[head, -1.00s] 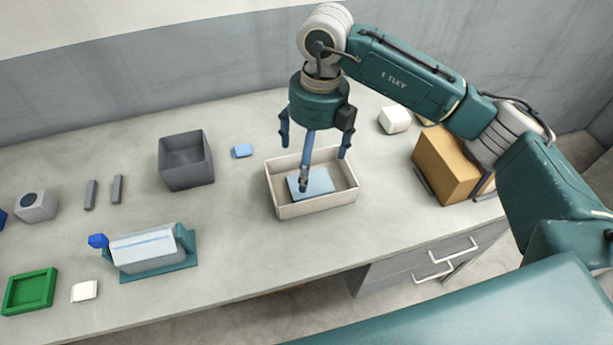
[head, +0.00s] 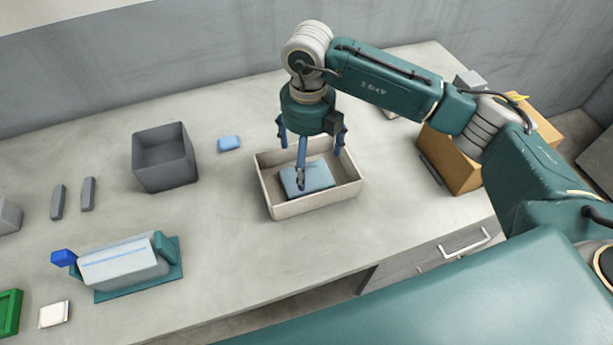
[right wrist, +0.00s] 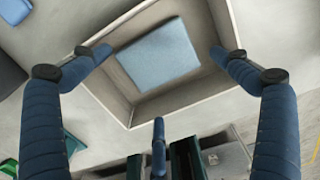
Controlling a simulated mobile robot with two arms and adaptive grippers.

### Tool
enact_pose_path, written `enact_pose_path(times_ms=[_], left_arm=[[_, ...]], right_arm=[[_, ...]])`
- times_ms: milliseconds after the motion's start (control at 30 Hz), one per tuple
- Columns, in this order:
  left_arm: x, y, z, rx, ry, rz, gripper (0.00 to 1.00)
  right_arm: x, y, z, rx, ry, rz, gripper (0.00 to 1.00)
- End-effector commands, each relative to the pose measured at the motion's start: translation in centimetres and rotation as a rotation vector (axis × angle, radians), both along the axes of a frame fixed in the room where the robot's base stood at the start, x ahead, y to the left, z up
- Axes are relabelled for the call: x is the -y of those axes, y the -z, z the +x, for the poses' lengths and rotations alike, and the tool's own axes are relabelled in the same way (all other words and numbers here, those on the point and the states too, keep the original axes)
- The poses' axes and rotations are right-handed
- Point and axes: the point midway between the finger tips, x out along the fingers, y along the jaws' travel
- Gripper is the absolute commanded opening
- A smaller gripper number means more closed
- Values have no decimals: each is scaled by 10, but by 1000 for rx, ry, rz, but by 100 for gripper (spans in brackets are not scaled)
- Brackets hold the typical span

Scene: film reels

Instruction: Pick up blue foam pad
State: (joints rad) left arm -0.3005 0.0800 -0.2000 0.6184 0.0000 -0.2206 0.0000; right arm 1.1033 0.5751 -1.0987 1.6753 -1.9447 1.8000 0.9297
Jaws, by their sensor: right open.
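The blue foam pad (head: 318,176) is a flat light-blue block lying inside an open, pale shallow box (head: 315,205) on the counter. In the right wrist view the pad (right wrist: 158,55) lies flat on the box floor, with the box walls (right wrist: 190,97) around it. My right gripper (head: 311,150) points down over the box, its blue fingers spread and empty. One finger overlaps the pad in the head view; I cannot tell whether it touches. In the right wrist view the fingers (right wrist: 160,75) are apart, with the pad beyond them. My left gripper is not in view.
A grey open bin (head: 163,175) and a small blue block (head: 229,143) stand left of the box. A brown carton (head: 458,165) stands to the right, under my arm. A teal-based device with a white roll (head: 125,263) is at the front left. Counter between is clear.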

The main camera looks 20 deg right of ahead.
Motion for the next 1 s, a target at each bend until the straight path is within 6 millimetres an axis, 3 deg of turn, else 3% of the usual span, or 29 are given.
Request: enact_pose_path(times_ms=[200,500,767,933,1000], left_arm=[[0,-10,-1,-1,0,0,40],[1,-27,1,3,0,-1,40],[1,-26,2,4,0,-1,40],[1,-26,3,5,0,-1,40],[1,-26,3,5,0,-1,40]], right_arm=[[0,16,0,-2,1,0,98],[-2,57,0,-1,0,0,98],[-2,61,1,2,-1,0,98],[-2,61,1,2,-1,1,67],[-2,61,1,1,-1,1,63]])
